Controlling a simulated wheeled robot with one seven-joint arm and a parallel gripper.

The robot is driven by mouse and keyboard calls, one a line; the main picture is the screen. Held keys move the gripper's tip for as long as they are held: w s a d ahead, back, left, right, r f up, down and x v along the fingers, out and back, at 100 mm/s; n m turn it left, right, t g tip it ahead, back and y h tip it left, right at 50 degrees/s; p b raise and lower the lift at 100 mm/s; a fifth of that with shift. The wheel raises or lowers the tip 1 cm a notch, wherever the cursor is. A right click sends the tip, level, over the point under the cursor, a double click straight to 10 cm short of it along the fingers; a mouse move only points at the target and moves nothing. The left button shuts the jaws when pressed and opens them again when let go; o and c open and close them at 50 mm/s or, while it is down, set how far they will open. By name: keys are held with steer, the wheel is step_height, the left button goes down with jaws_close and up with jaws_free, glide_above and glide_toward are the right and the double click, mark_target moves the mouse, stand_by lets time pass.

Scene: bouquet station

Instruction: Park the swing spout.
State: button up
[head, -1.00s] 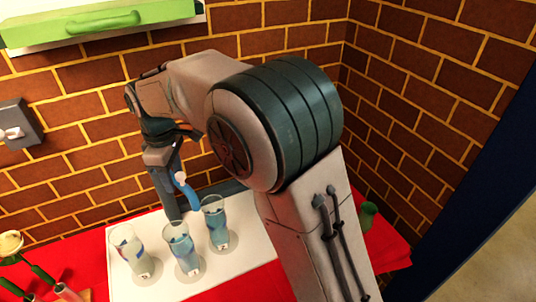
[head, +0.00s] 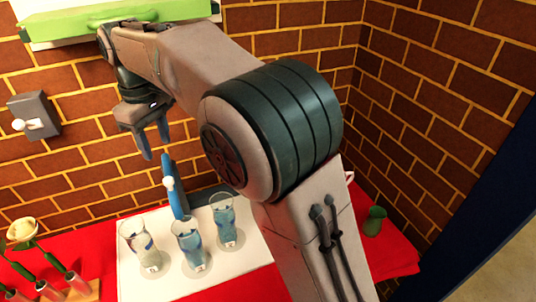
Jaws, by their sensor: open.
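The swing spout (head: 178,202) is a slim blue arm with a white knob (head: 168,184). It stands near the brick wall, behind the glasses, and its lower end shows just above the middle glass (head: 188,247). My gripper (head: 156,147) is open and empty, above and slightly left of the spout. Its fingers point down and look apart from the spout. The left glass (head: 138,245) looks mostly clear; the middle glass and the right glass (head: 224,222) look bluish. My arm covers the area to the right.
The glasses stand on a white mat (head: 135,283) on a red-covered table (head: 90,245). A grey switch box (head: 35,115) and a green drawer front (head: 120,18) are on the wall. Flowers (head: 22,232) stand at left. A green vase (head: 374,221) stands at right.

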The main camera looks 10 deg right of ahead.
steer(key=s+d+r+m, duration=0.2)
steer(key=d+r+m, duration=0.15)
steer(key=d, duration=0.65)
steer(key=s+d+f+m+t, duration=0.1)
steer(key=s+d+m, duration=0.1)
steer(key=d, duration=0.4)
steer(key=s+d+f+m+t+p, duration=0.1)
steer(key=s+d+f+m, duration=0.1)
steer(key=s+d, duration=0.3)
steer(key=shift+s+d+y, duration=0.3)
steer(key=shift+d+y, duration=0.1)
steer(key=shift+d, duration=0.5)
